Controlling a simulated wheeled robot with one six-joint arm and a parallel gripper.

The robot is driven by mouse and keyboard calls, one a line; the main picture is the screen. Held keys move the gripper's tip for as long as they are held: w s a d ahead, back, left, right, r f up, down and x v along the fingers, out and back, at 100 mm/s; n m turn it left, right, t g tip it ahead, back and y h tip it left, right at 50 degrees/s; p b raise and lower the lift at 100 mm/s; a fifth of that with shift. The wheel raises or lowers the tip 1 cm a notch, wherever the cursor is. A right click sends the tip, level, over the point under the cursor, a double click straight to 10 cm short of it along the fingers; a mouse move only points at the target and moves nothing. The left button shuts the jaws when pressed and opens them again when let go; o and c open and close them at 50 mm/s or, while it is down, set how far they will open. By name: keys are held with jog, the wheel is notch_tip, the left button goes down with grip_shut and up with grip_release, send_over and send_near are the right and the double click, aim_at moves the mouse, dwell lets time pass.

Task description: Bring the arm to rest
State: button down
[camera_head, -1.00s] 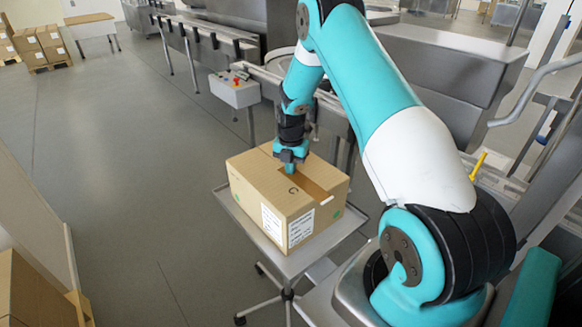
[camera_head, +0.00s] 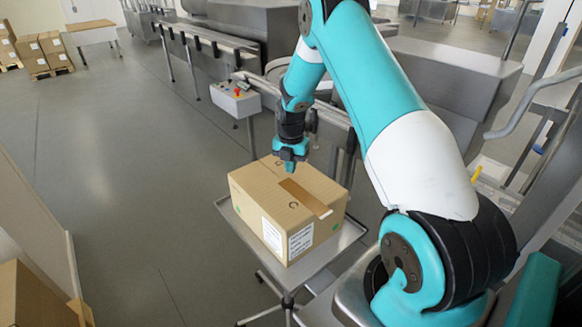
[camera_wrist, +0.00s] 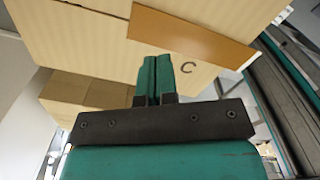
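My gripper (camera_head: 290,164) hangs from my teal arm just above the far part of a cardboard box (camera_head: 262,198). In the wrist view my gripper (camera_wrist: 155,62) has its two teal fingers side by side, with nothing visible between them. The box (camera_wrist: 75,35) fills the upper part of that view. A brown tape strip (camera_head: 305,197) lies across the box top, and it also shows in the wrist view (camera_wrist: 190,36). The box top appears closed.
The box stands on a small metal cart (camera_head: 335,243) with a pole and castors. A control box with a red button (camera_head: 236,98) stands behind it, beside a conveyor (camera_head: 200,38). Stacked cartons (camera_head: 42,52) stand far left.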

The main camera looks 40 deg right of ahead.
dwell(0.3)
jog(key=s+a+r+m+t+y+b, duration=0.15)
jog(key=a+r+m, duration=0.35)
jog(key=a, duration=0.5)
jog(key=s+a+r+m+g+b, duration=0.1)
jog(key=s+a+r+m+b, duration=0.15)
jog(key=a+r, duration=0.6)
jog(key=s+a+r+m+y+b, duration=0.1)
jog(key=s+a+m, duration=0.2)
jog(key=s+a, duration=0.2)
jog(key=s+a+m+b, duration=0.2)
jog(key=s+a, duration=0.3)
jog(key=s, duration=0.6)
jog(key=s+a+r+m+y+b, duration=0.1)
jog(key=s+a+m+b, duration=0.1)
jog(key=s+a, duration=0.3)
jog(key=s+m, duration=0.1)
jog(key=s, duration=0.2)
jog(key=shift+s+a+r+m+y, duration=0.15)
jog(key=shift+a+r+m+y, duration=0.15)
jog(key=shift+r+m+y, duration=0.05)
